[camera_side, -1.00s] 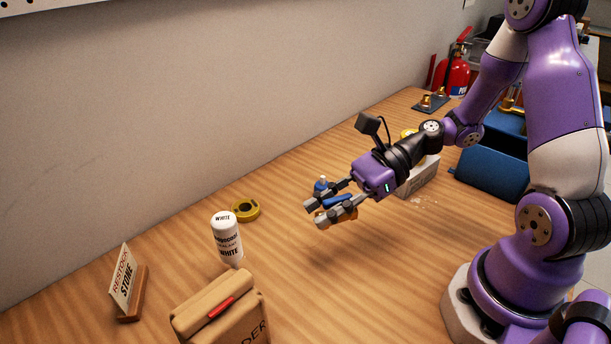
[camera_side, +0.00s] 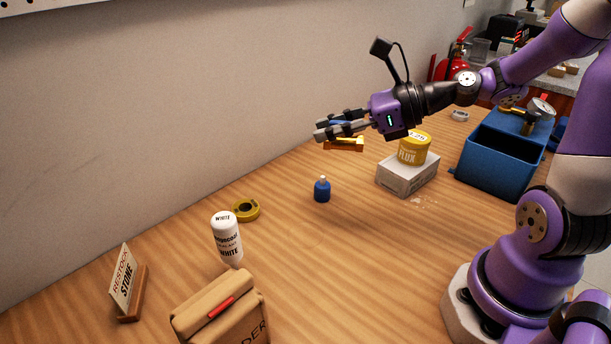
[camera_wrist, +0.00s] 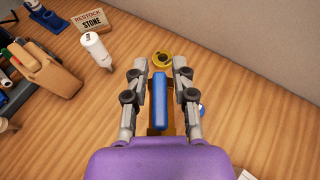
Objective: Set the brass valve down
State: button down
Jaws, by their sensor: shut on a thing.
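The brass valve (camera_side: 344,145) has a golden body and a blue lever handle. My gripper (camera_side: 332,131) is shut on it and holds it level in the air, well above the wooden table (camera_side: 300,260). In the wrist view, the valve's blue handle (camera_wrist: 160,98) lies lengthwise between the two fingers (camera_wrist: 158,90). Most of the brass body is hidden under the handle and fingers there.
A small blue bottle (camera_side: 322,189) stands below the gripper. A yellow flux tin (camera_side: 414,149) sits on a white box (camera_side: 408,174), left of a blue bin (camera_side: 492,169). A yellow tape roll (camera_side: 246,210), white bottle (camera_side: 227,240), sign (camera_side: 124,280) and tan pouch (camera_side: 225,310) stand left. The front middle is bare.

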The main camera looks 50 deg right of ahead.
aim_at(335, 247)
jog(key=shift+s+a+f+n+g+y, duration=0.65)
jog(key=shift+s+f+n+g+y, duration=0.35)
jog(key=shift+f, duration=1.7)
jog(key=shift+s+a+f+n+g+y, duration=0.65)
jog(key=shift+f+n+g, duration=0.45)
jog(key=shift+f, duration=1.6)
jog(key=shift+s+a+f+n+g+y, duration=0.75)
jog(key=shift+f+n, duration=0.45)
jog(key=shift+f, duration=1.5)
jog(key=shift+s+d+f, duration=0.1)
jog(key=shift+f, duration=0.05)
jog(key=c, duration=0.7)
grip_release()
